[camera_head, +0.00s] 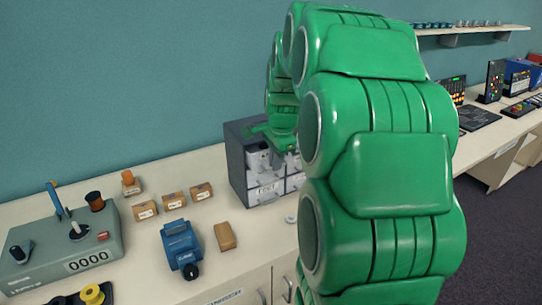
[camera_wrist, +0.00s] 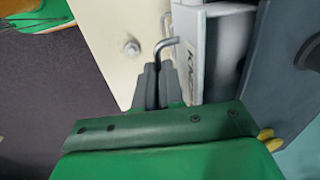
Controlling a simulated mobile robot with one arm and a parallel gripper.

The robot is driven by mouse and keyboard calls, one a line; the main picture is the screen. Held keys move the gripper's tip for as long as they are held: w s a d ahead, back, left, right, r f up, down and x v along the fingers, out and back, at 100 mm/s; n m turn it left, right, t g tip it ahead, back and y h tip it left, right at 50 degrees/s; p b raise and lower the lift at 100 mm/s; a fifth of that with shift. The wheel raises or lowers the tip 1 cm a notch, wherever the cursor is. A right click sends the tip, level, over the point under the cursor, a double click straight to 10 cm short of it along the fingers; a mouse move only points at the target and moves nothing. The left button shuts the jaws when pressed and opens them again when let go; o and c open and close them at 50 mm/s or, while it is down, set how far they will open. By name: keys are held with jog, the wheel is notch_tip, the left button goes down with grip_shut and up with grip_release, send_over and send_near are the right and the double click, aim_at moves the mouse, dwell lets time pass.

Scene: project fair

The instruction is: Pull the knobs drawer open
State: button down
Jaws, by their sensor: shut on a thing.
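The small grey drawer cabinet (camera_head: 237,158) stands on the bench against the wall, with pale drawer fronts, partly hidden by my green arm. In the wrist view, a pale drawer front (camera_wrist: 190,58) carries a sideways label that is only partly legible. A bent metal handle (camera_wrist: 168,42) sticks out from it. My gripper (camera_wrist: 152,72) is shut on this handle, its two dark fingers close together around it. A light grey drawer side shows between the front and the dark cabinet wall, so the drawer seems to stand out somewhat; how far I cannot tell.
Small cardboard boxes (camera_head: 174,200), a blue device (camera_head: 180,246) and a brown block (camera_head: 225,236) lie left of the cabinet. A grey control box (camera_head: 62,250) with levers stands farther left.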

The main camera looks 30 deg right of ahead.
jog(key=s, duration=0.6)
jog(key=shift+s, duration=0.15)
jog(key=shift+d+r, duration=0.1)
jog(key=c, duration=1.5)
grip_release()
jog(key=shift+s+r, duration=0.25)
jog(key=shift+r, duration=1)
jog(key=shift+s+r, duration=0.25)
jog(key=shift+r, duration=1.05)
jog(key=shift+s+r, duration=0.25)
jog(key=shift+r, duration=1)
